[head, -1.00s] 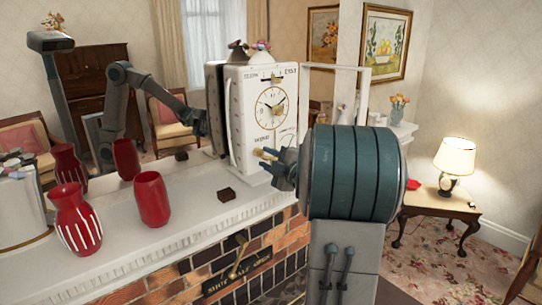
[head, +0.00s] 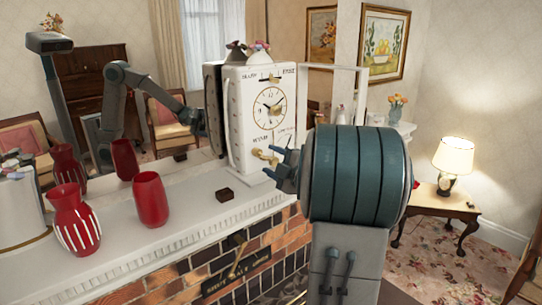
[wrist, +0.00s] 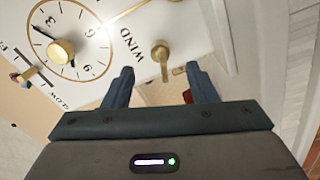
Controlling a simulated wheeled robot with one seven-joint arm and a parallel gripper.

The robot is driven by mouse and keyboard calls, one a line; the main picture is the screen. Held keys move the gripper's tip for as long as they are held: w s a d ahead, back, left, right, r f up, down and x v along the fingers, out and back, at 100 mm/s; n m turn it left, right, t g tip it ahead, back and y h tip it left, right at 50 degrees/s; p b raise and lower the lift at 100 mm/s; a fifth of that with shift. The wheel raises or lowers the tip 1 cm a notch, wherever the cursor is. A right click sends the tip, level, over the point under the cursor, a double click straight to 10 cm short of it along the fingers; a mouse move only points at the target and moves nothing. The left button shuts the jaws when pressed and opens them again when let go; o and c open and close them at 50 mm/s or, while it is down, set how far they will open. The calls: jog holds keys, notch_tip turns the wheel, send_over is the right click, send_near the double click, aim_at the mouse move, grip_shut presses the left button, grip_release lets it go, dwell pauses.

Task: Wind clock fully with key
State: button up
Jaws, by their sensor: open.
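The white clock (head: 262,100) stands upright on the mantel, its face with a round dial turned toward my arm. A brass key (head: 266,156) sits at the lower part of the face. In the wrist view the key (wrist: 160,50) sticks out beside the word WIND. My gripper (head: 279,168) is in front of the clock's lower face, close to the key. The key lies just beyond the fingertips, roughly in line with the gap. My arm hides the clock's surroundings at lower right.
The white mantel (head: 180,218) holds a striped red vase (head: 74,222), a plain red vase (head: 150,200) and a small dark block (head: 225,195). A mirror behind reflects them and my arm. A lamp (head: 453,160) stands on a side table at right.

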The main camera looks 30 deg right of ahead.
jog(key=shift+s+d, duration=0.2)
jog(key=shift+s, duration=1.2)
jog(key=shift+s+d, duration=0.15)
jog(key=shift+s, duration=1.2)
